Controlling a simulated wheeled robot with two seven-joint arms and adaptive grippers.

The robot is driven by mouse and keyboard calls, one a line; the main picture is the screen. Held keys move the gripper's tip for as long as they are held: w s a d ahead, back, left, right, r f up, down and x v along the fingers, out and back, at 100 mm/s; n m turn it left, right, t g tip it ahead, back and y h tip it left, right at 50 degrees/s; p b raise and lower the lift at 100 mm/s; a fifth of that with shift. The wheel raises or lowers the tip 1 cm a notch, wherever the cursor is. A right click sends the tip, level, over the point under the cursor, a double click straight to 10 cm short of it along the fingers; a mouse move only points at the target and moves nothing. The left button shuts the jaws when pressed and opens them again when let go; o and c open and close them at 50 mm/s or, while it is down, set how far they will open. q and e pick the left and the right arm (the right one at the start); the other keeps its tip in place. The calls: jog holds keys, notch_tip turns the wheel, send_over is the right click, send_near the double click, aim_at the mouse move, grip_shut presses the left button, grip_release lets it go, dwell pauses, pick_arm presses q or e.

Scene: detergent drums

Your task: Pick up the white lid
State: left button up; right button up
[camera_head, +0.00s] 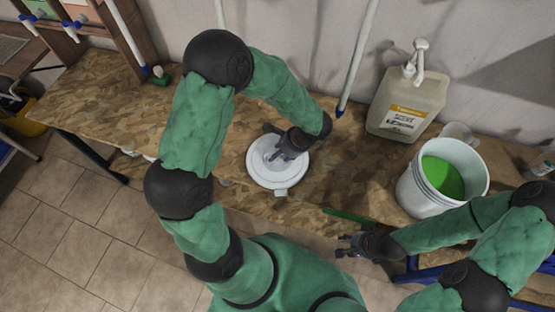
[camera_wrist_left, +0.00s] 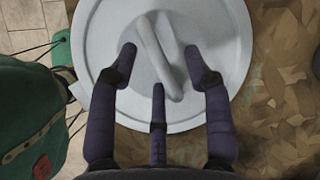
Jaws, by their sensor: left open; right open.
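The white lid (camera_head: 268,178) is a round disc lying on the wooden bench near its front edge. In the left wrist view the lid (camera_wrist_left: 100,55) fills the middle, with a raised white handle (camera_wrist_left: 158,55) across its centre. My left gripper (camera_head: 283,153) is over the lid. Its dark fingers (camera_wrist_left: 164,75) are open and spread to either side of the handle in the left wrist view, with one lower finger between. I cannot tell whether they touch the lid. My right gripper (camera_head: 343,246) is open and empty, in front of the bench, away from the lid.
A white bucket (camera_head: 408,191) with green contents stands right of the lid. A white pole (camera_head: 359,55) comes down at the back. The bench (camera_head: 108,105) is mostly bare at left.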

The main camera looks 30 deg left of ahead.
pick_arm(q)
grip_shut()
dwell(0.3)
